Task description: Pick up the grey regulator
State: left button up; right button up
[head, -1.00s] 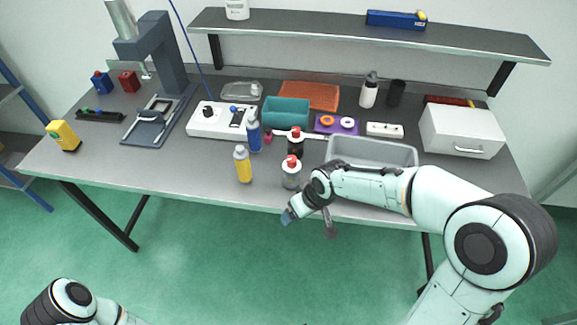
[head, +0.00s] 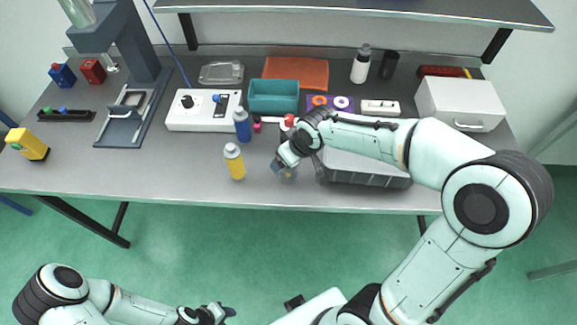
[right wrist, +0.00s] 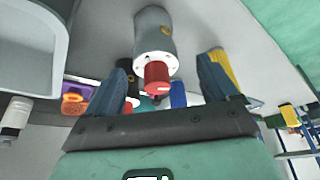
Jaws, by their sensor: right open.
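My right gripper (right wrist: 163,85) is open, with one finger on each side of that gap and nothing held. My left gripper (head: 222,313) is low at the bottom of the head view, away from the bench; its jaws are too small to judge.
A yellow bottle (head: 234,162) and a blue bottle (head: 242,124) stand left of the regulator. A dark red-topped part (head: 288,121) is behind it. A grey bin (head: 368,177) is close on the right, under my right forearm.

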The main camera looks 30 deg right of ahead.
jog(key=x, duration=0.5)
jog(key=shift+w+d+f, duration=0.15)
jog(key=shift+d, duration=0.05)
pick_arm(q)
jog(key=shift+w+r, duration=0.3)
pick_arm(e)
jog(key=c, duration=1.3)
jog(key=shift+o, duration=0.2)
